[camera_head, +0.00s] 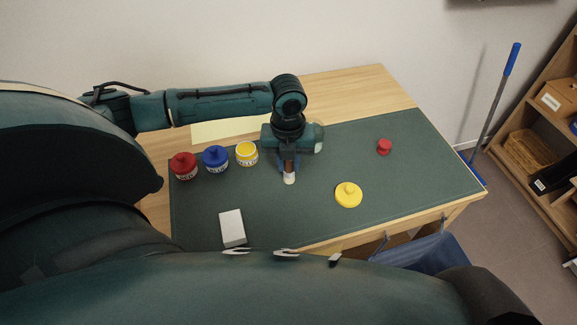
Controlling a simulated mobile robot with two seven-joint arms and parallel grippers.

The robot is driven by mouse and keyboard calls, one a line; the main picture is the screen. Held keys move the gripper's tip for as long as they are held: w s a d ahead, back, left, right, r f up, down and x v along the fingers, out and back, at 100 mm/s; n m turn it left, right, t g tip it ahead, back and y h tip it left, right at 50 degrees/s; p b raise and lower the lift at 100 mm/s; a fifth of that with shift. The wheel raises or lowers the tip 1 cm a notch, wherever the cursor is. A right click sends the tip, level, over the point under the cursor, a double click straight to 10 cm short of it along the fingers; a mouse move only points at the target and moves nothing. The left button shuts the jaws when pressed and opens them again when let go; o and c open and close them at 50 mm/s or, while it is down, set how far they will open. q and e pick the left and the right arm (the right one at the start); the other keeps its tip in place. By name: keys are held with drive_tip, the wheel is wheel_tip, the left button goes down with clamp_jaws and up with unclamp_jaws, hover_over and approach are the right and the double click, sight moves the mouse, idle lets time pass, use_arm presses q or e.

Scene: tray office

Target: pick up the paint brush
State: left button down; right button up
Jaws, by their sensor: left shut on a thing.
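My left gripper (288,165) points down over the dark green mat (400,190) near the middle of the desk. It is shut on a slim upright piece with a brown upper part and a pale lower end, which looks like the paint brush (289,179). The gripper hides the upper part of the brush. I cannot tell whether its lower end touches the mat. My right gripper is not in view.
Left of the gripper stand red (184,167), blue (215,159) and yellow (247,153) paint jars. A yellow lid (348,195) and a small red piece (384,147) lie to the right. A white block (232,228) lies near the front edge. The mat's right side is mostly clear.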

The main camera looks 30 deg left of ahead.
use_arm(q)
wheel_tip(320, 180, up, 10)
idle(0.6)
drive_tip(key=shift+p, duration=0.3)
